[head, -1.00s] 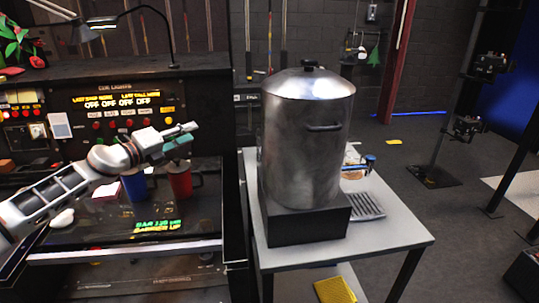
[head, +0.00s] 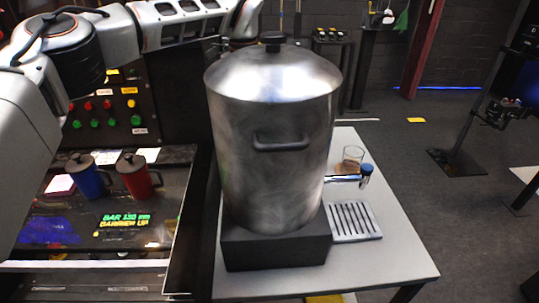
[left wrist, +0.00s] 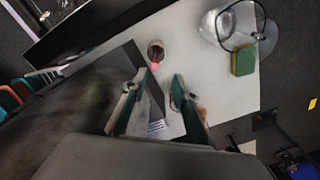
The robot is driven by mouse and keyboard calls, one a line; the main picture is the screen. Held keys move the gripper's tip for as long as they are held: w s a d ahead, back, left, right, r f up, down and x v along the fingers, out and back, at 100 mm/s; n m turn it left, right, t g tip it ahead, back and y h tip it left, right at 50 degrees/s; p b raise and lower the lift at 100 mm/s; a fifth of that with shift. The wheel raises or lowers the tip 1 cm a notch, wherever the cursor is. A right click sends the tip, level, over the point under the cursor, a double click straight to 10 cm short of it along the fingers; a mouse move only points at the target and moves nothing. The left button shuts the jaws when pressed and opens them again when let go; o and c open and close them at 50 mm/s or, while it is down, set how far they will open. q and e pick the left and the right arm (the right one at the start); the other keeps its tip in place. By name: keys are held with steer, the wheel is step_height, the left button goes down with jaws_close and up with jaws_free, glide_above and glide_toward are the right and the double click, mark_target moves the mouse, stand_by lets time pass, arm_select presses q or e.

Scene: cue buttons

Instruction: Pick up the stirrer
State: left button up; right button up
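In the left wrist view my left gripper (left wrist: 164,80) is open over the pale table top, with nothing seen between its fingers. A small round cup (left wrist: 155,48) stands just beyond the fingertips. A thin reddish stick-like thing (left wrist: 154,64) shows at the cup's near rim; it may be the stirrer, but it is too small to be sure. In the head view my left arm reaches across the top left, and its gripper is hidden behind the large metal urn (head: 270,140). My right gripper is in neither view.
The urn stands on a black base (head: 275,248) on the grey table (head: 385,265). A glass jug (left wrist: 232,25) and sponge (left wrist: 243,62) show in the wrist view.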

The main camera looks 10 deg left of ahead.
arm_select(q)
steer(key=shift+s+a+f, duration=0.1)
steer(key=shift+s+f, duration=0.05)
steer(key=shift+f, duration=0.5)
steer(key=shift+s+a+f, duration=0.1)
steer(key=shift+f, duration=0.5)
step_height(320, 180, down, 5)
steer(key=shift+s+f, duration=0.1)
steer(key=shift+s, duration=0.05)
jaws_close()
